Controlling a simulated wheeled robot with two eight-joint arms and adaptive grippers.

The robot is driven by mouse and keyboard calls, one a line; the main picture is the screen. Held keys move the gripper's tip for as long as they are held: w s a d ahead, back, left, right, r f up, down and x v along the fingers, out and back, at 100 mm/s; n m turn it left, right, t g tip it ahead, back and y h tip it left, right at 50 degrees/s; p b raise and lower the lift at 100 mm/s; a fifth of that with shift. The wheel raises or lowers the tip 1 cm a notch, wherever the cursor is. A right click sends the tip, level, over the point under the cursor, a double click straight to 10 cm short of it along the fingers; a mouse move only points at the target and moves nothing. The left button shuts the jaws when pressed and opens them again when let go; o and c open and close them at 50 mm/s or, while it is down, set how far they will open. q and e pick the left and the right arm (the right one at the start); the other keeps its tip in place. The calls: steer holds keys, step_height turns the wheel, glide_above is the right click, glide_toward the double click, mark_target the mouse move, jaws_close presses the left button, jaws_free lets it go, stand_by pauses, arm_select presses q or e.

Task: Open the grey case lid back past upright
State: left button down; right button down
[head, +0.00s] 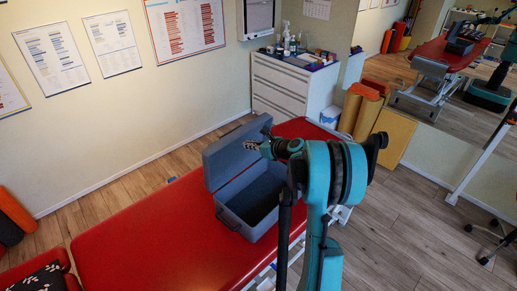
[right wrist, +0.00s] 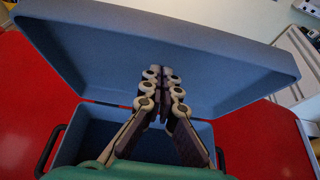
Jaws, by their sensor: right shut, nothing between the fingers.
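The grey case (head: 266,226) stands on the red treatment table with its lid (head: 222,158) raised, roughly upright; whether it leans past upright is hard to tell. The case's dark inside is open to view and looks empty. In the right wrist view the lid's inner face (right wrist: 225,65) fills the upper part, with the case body (right wrist: 78,145) below. My right gripper (head: 249,146) is shut and empty, at the lid's inner side near its upper right part. Its fingertips also show in the right wrist view (right wrist: 161,72), in front of the lid; contact is unclear. My left gripper is not in view.
The red table (head: 130,235) has bare room left of the case. A white drawer unit (head: 285,88) with bottles on top stands behind, near the wall. Orange and tan rolls (head: 357,112) stand to its right. A mirror covers the right wall.

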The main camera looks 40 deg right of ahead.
mark_target(235, 134)
steer(key=shift+w+a+r, duration=0.15)
steer(key=shift+w+a, duration=0.05)
steer(key=shift+w, duration=0.85)
steer(key=shift+w+a+r, duration=0.1)
steer(key=shift+w+a, duration=0.05)
steer(key=shift+w, duration=0.9)
steer(key=w, duration=0.1)
steer(key=w+g+p, duration=0.2)
steer(key=shift+w+a+r, duration=0.3)
steer(key=shift+w+a, duration=0.05)
steer(key=shift+w, duration=0.05)
steer(key=w, duration=0.1)
steer(key=w+f, duration=0.1)
steer(key=w, duration=0.1)
steer(key=shift+w+a+f+g, duration=0.1)
steer(key=shift+w+a+g, duration=0.1)
steer(key=shift+w+g, duration=0.1)
steer(key=shift+s, duration=0.1)
